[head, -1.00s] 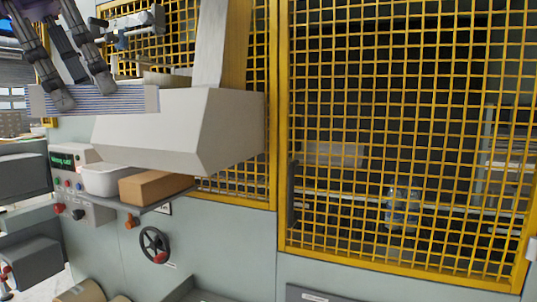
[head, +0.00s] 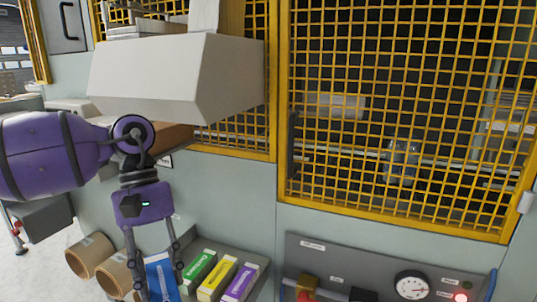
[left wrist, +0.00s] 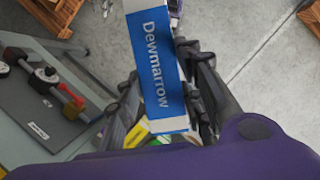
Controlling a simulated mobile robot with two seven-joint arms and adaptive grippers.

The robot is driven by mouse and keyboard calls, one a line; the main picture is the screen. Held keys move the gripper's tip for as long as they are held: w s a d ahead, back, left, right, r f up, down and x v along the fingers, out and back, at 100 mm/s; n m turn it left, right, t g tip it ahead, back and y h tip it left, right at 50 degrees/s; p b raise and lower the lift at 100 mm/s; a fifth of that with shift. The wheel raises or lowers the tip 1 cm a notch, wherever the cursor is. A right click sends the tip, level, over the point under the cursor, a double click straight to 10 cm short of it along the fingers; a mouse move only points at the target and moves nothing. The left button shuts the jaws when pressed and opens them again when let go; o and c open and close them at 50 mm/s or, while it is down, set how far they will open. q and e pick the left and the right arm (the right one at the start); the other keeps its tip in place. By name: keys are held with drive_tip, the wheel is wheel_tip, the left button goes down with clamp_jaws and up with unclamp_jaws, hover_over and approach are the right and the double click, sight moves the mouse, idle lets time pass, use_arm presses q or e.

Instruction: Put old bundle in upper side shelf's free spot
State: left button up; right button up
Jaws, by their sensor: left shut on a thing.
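My left gripper (head: 161,286) points down at the bottom left of the head view, shut on a blue and white bundle (head: 159,270). The bundle's printed face, lettered "Dewmarrow", shows in the left wrist view (left wrist: 158,65) between the fingers. The side shelf (head: 262,283) holds green (head: 199,268), yellow (head: 217,278) and purple (head: 241,283) bundles side by side. The held bundle is just left of the green one. I cannot tell whether it touches the shelf, as its lower end is cut off by the frame. My right gripper is not in view.
A pale hopper (head: 170,80) overhangs above my left arm. A yellow mesh guard (head: 400,120) covers the machine at right. A gauge panel (head: 385,270) is right of the shelf. Cardboard rolls (head: 90,257) stand at lower left.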

use_arm(q)
wheel_tip(320, 180, down, 12)
drive_tip(key=d+m+y, duration=0.2)
drive_tip(key=m, duration=0.3)
drive_tip(key=shift+m, duration=0.4)
drive_tip(key=shift+s+f+g, duration=0.15)
drive_tip(key=shift+f+g, duration=0.05)
drive_tip(key=shift+g, duration=0.1)
drive_tip(key=shift+a+r, duration=0.1)
